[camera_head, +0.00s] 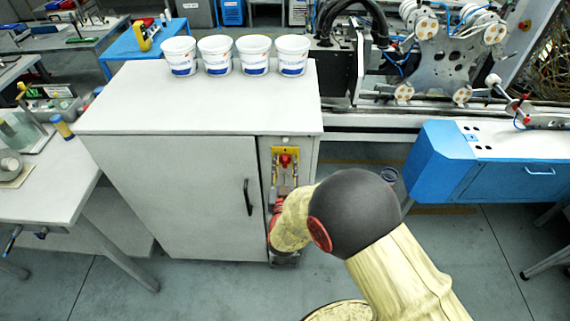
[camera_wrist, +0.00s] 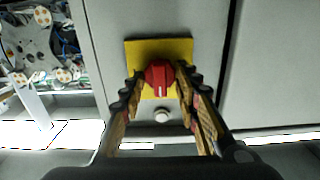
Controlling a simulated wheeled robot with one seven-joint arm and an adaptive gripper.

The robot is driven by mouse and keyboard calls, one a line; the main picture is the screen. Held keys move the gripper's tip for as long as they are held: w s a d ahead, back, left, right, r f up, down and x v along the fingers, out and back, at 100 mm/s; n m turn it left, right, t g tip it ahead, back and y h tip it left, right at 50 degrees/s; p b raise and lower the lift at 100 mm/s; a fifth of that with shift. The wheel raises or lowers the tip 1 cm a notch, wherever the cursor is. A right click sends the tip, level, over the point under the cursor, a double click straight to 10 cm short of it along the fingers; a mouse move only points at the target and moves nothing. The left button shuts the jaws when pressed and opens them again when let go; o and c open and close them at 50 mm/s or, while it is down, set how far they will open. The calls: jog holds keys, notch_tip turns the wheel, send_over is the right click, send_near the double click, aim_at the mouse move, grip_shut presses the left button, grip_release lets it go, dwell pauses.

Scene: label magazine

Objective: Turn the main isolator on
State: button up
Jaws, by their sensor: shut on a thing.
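The main isolator is a round red knob (camera_wrist: 159,74) on a yellow plate (camera_wrist: 183,46), with a white mark near its lower edge in the wrist view. In the head view the red knob (camera_head: 286,160) and yellow plate (camera_head: 292,153) sit on the narrow front panel right of the cabinet door. My gripper (camera_wrist: 160,79) is shut on the knob, one finger on each side. In the head view my wrist hides the panel below the plate.
A small pale round fitting (camera_wrist: 162,116) lies beside the plate, close to the fingers. The cabinet door has a black handle (camera_head: 248,197). White tubs (camera_head: 254,56) stand on the cabinet top (camera_head: 200,100). A blue machine unit (camera_head: 441,160) stands to the right.

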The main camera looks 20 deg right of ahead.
jog(key=c, duration=0.4)
jog(key=shift+f+m+b, duration=0.1)
jog(key=shift+m+b, duration=0.3)
jog(key=shift+b, duration=0.1)
jog(key=m+b, duration=0.4)
jog(key=shift+d+f, duration=0.1)
jog(key=m+b, duration=0.4)
jog(key=b, duration=0.1)
jog(key=shift+f+m+b, duration=0.1)
jog(key=shift+m+b, duration=0.2)
jog(key=shift+b, duration=0.05)
jog(key=m+b, duration=0.4)
jog(key=b, duration=0.1)
jog(key=shift+d+b, duration=0.1)
jog(key=shift+b, duration=0.25)
jog(key=shift+m+b, duration=0.9)
jog(key=shift+m, duration=1.3)
